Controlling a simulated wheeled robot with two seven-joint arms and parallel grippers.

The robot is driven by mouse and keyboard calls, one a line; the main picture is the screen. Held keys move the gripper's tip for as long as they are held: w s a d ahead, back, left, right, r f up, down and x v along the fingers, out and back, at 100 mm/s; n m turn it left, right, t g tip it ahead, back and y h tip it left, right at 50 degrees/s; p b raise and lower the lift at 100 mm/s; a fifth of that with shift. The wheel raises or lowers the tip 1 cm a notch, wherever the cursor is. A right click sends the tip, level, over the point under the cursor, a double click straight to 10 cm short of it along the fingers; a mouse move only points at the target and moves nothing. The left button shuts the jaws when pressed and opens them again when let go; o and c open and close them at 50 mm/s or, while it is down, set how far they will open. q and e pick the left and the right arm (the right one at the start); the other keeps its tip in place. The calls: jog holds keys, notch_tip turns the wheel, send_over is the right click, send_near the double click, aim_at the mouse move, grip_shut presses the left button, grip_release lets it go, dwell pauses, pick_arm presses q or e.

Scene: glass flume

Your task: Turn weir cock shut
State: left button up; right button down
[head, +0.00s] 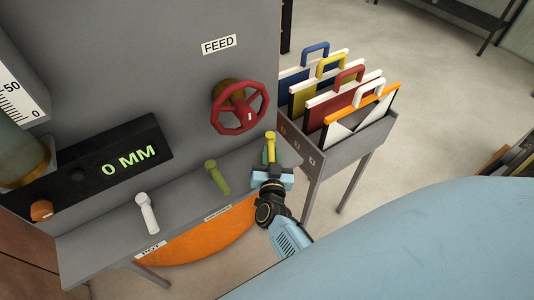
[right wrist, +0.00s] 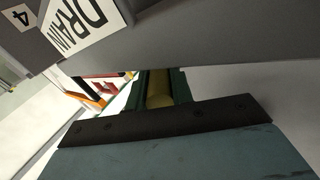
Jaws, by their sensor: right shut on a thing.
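Three cock levers stick out along the grey panel's lower ledge in the head view: a white lever (head: 147,213), a green lever (head: 216,177) and a yellow lever (head: 270,148). My right gripper (head: 271,168) is shut on the yellow lever. In the right wrist view the yellow lever (right wrist: 159,88) lies between the dark green fingers (right wrist: 157,92), beside a label reading DRAIN (right wrist: 78,22). The white lever's label reads POT. The green lever's label is too small to read, so I cannot tell which is the weir cock. My left gripper is out of view.
A red handwheel (head: 240,107) labelled FEED sits above the levers. A grey rack (head: 345,150) of coloured-handled boards stands close right of my right gripper.

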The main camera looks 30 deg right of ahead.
jog(key=c, duration=1.2)
grip_release()
jog(key=shift+c, duration=0.2)
jog(key=p+v, duration=0.3)
jog(key=v, duration=1)
jog(key=shift+s, duration=0.15)
jog(key=shift+a, duration=0.1)
jog(key=shift+c, duration=0.3)
